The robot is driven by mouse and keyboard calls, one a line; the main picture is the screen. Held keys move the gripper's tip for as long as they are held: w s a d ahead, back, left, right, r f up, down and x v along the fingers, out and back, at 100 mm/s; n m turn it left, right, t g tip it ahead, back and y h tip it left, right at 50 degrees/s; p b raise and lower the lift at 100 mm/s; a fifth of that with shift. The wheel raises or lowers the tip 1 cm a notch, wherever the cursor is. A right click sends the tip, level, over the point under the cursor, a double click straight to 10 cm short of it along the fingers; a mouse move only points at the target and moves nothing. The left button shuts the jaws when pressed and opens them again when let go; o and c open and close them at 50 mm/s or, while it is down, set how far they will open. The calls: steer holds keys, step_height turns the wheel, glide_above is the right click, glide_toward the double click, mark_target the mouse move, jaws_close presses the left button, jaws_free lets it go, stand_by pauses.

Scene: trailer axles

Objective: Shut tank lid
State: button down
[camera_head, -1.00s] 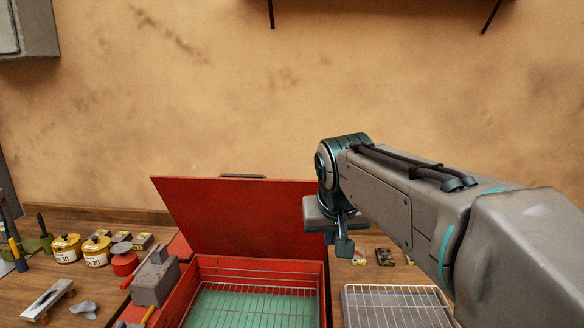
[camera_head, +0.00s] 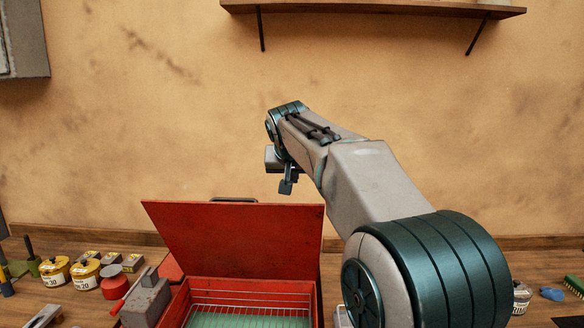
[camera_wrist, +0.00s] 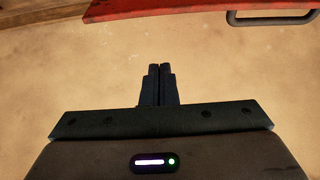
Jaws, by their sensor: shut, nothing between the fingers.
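The red tank (camera_head: 299,289) stands on the bench with its lid (camera_head: 235,238) raised, leaning up and back. A handle (camera_head: 233,199) shows at the lid's top edge. A wire basket (camera_head: 250,300) and green bottom show inside the tank. My gripper (camera_head: 286,187) is above the top edge of the lid, to the right of the handle, apart from both. In the wrist view its fingers (camera_wrist: 160,68) are together and empty, with the lid's red edge (camera_wrist: 150,9) and handle (camera_wrist: 270,18) at the top of the picture.
A grey vise-like block (camera_head: 147,302), red can (camera_head: 115,287) and yellow tins (camera_head: 56,271) stand left of the tank. A wall shelf (camera_head: 375,9) hangs above. A brush (camera_head: 574,286) and blue item (camera_head: 552,294) lie at far right.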

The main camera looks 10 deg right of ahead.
mark_target(292, 205)
step_height(292, 205, down, 4)
steer(key=shift+w+r+p, duration=0.1)
steer(key=shift+p, duration=0.35)
steer(key=shift+s+f, duration=0.4)
steer(key=shift+s, duration=0.1)
steer(key=shift+a+f, duration=0.1)
